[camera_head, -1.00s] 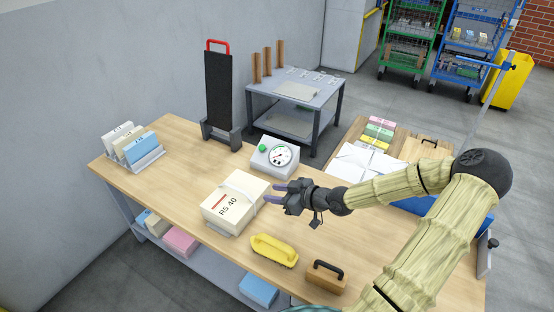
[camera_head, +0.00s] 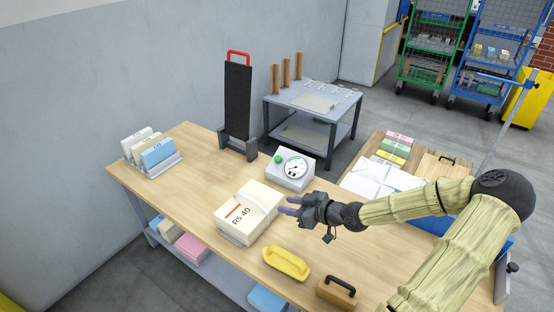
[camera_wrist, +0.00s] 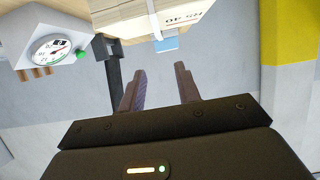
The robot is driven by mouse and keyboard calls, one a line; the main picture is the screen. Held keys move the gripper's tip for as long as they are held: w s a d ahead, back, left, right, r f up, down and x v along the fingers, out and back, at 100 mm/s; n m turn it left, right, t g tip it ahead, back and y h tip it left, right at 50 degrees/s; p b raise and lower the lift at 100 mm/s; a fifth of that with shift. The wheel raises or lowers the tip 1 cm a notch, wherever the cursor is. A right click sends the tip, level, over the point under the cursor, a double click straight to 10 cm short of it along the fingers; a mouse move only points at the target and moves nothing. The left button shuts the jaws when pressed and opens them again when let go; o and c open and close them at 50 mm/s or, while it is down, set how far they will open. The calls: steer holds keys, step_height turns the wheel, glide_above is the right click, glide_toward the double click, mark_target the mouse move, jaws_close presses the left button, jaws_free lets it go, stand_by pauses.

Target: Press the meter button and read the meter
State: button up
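The meter (camera_head: 290,169) is a white box with a round dial (camera_head: 295,167) on its sloped face, standing on the wooden table. Its green button (camera_head: 278,159) is on the upper left of the box. In the wrist view the meter (camera_wrist: 55,48) is at the upper left, with the green button (camera_wrist: 80,55) beside the dial; the dial's reading is too small to tell. My gripper (camera_head: 291,205) is in front of the meter, beside the paper bundle and apart from both. Its fingers (camera_wrist: 160,88) are apart with nothing between them.
A strapped paper bundle marked RS 40 (camera_head: 250,211) lies just left of my gripper. A yellow handled block (camera_head: 286,263) and a brown handled block (camera_head: 337,291) are nearer the front. A black upright stand (camera_head: 238,100) and a card rack (camera_head: 154,154) are behind. The table (camera_head: 190,185) is clear toward the left.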

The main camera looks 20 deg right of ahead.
jaws_close()
stand_by(1.5)
